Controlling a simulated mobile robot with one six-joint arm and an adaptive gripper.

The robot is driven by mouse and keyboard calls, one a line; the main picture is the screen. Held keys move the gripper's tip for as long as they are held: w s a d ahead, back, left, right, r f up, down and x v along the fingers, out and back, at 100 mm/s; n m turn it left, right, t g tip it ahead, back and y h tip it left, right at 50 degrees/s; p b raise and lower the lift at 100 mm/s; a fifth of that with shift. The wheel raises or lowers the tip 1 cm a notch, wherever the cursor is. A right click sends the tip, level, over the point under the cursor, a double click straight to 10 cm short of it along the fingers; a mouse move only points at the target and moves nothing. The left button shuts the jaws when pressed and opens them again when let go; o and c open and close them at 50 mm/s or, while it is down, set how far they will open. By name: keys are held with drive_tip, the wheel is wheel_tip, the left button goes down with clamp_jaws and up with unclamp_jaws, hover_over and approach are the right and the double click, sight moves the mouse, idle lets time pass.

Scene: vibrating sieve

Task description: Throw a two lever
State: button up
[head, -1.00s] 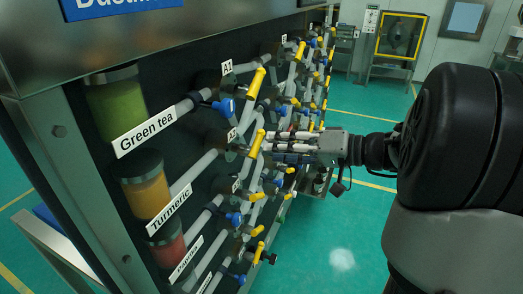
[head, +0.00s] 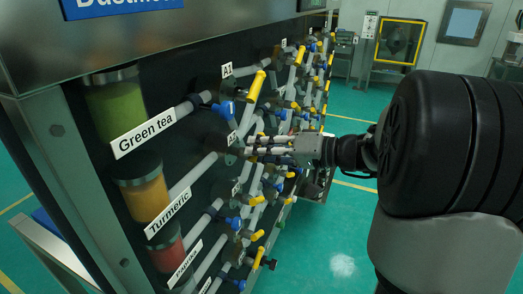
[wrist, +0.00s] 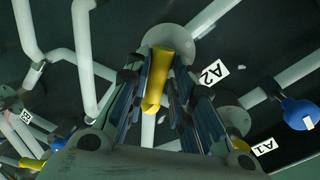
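The A2 lever has a yellow handle (wrist: 157,80), which shows in the wrist view beside the white A2 label (wrist: 209,72). In the head view the A2 position (head: 232,138) is on the pipe panel below A1, and my fingers mostly cover its handle. My gripper (wrist: 158,92) has its two dark fingers apart, one on each side of the yellow handle. In the head view my gripper (head: 250,146) reaches in from the right, roughly level. I cannot tell whether a finger touches the handle.
The A1 yellow lever (head: 256,84) and blue valve (head: 224,108) sit above. Several more grey pipes, blue valves and yellow levers crowd the panel below and behind. Spice jars, such as the green one (head: 115,105), are at left. The green floor (head: 330,235) at right is clear.

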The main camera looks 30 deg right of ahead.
drive_tip(key=shift+f, duration=0.15)
clamp_jaws()
drive_tip(key=shift+d+m, duration=0.1)
drive_tip(key=shift+m, duration=0.2)
drive_tip(key=shift+d+f+m+g+y+p, duration=0.1)
drive_tip(key=shift+f+m+g+y+p, duration=0.3)
drive_tip(key=shift+m+p, duration=1.3)
drive_tip(key=shift+a+f+m+g+y+p, duration=0.1)
drive_tip(key=shift+f+m+y+p, duration=0.25)
drive_tip(key=shift+m+y+p, duration=0.9)
drive_tip(key=shift+d+f+m+g+y+p, duration=0.15)
drive_tip(key=shift+f+m+p, duration=0.25)
drive_tip(key=shift+m+p, duration=1.65)
drive_tip(key=shift+m+b, duration=0.45)
drive_tip(key=shift+m, duration=0.15)
